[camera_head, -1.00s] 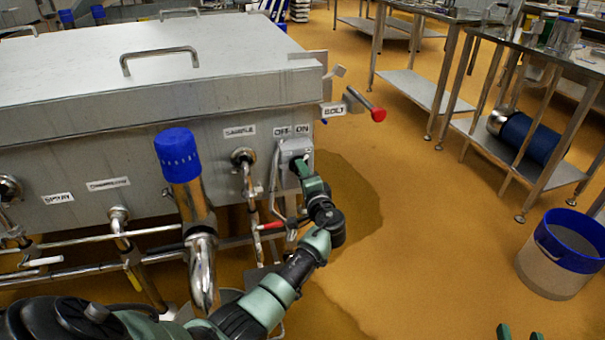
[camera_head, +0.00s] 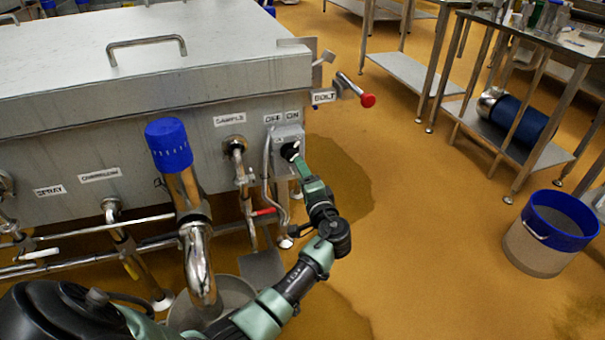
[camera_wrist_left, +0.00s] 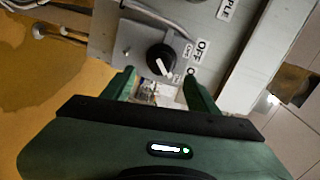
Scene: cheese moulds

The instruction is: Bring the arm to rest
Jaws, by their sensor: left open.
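My left arm (camera_head: 290,285) comes in from the lower left of the head view. Its green gripper (camera_head: 300,166) is just in front of the OFF/ON switch box on the vat's front. The black rotary knob (camera_head: 290,150) shows just beyond the fingertips. In the left wrist view the knob (camera_wrist_left: 161,58) has a white mark set diagonally. The two fingers of my left gripper (camera_wrist_left: 157,80) are apart, with nothing held between them. The knob lies ahead of the fingertips, and a small gap seems to separate them. My right gripper is out of view.
A blue-capped pipe (camera_head: 170,145) stands close to my left arm. A red-handled valve (camera_head: 264,212) and thin pipes lie beside the gripper. A red-tipped bolt handle (camera_head: 367,100) sticks out at the vat's corner. A bucket (camera_head: 550,230) stands right; the floor between is clear.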

